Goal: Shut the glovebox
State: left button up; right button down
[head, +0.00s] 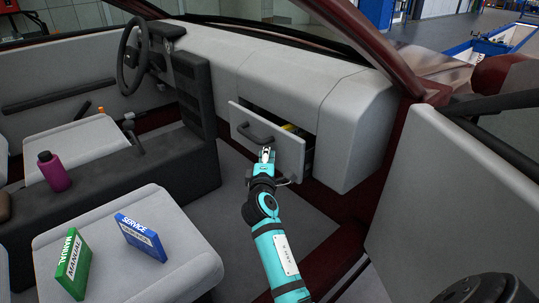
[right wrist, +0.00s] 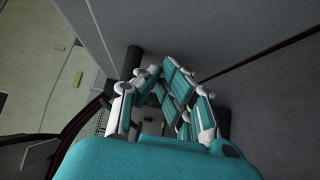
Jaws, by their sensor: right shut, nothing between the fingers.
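The glovebox (head: 284,146) is a grey drawer in the passenger side of the dashboard. It stands pulled out, with a gap along its top and right side. A yellow item (head: 291,127) shows inside. Its dark curved handle (head: 250,134) is on the front panel. My right gripper (head: 266,153) is shut and empty, at the drawer front just below the handle's right end. In the right wrist view the shut fingers (right wrist: 163,75) are close to the grey panel (right wrist: 235,35) and the dark handle (right wrist: 133,62). I cannot tell whether they touch. My left gripper is out of view.
A seat with a green manual (head: 74,263) and a blue service book (head: 140,237) is at the lower left. A magenta bottle (head: 54,171) stands near the centre console (head: 165,160). The open car door (head: 450,200) is on the right. The footwell floor is clear.

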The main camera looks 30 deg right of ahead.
aim_at(274, 148)
jog(key=shift+f, duration=0.1)
jog(key=d, duration=0.1)
jog(key=d+p, duration=0.1)
jog(key=d, duration=0.1)
jog(key=shift+w+r, duration=0.25)
jog(key=shift+r, duration=0.05)
jog(key=shift+w+d+f+p, duration=0.15)
jog(key=shift+d+p, duration=0.15)
jog(key=shift+d, duration=0.85)
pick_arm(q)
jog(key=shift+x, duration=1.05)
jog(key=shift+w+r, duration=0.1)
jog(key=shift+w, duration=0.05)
